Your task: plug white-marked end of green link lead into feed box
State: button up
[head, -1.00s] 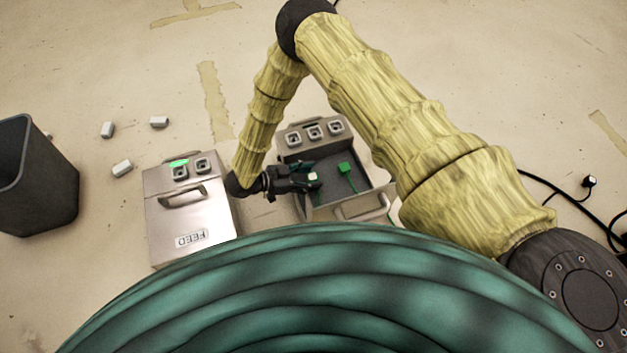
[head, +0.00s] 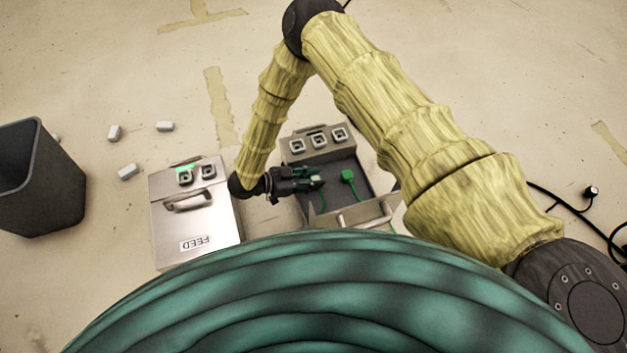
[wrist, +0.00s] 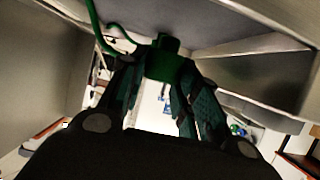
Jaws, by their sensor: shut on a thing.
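The feed box (head: 196,222) is a silver case with a handle, an upside-down FEED label and two sockets on its far side. A bright green mark (head: 186,168) sits beside the left socket (head: 185,178). My gripper (head: 312,180) is right of the feed box, over an open grey case (head: 378,207). It is shut on a green plug with a pale face, the white-marked end (head: 317,183); in the wrist view the green plug (wrist: 163,58) sits between the fingertips. A green cord hangs from it. The other green plug (head: 348,176) is inside the open case.
The open case has three sockets (head: 318,140) along its far edge. A dark bin (head: 40,180) stands at far left, with several small pale blocks (head: 128,171) on the floor nearby. Black cables (head: 560,196) lie at right. A large green ribbed shape fills the front.

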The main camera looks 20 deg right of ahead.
notch_tip(320, 180, up, 8)
jog(key=p, duration=0.4)
jog(key=shift+r, duration=0.25)
notch_tip(320, 180, up, 6)
jog(key=p, duration=0.6)
jog(key=shift+r, duration=0.15)
jog(key=w+a, duration=0.4)
jog(key=a, duration=0.7)
jog(key=shift+w+a+b, duration=0.15)
jog(key=shift+b, duration=0.2)
jog(key=w+a+b, duration=0.2)
jog(key=w+a, duration=0.2)
jog(key=a, duration=0.7)
jog(key=shift+w+b, duration=0.2)
jog(key=shift+b, duration=0.2)
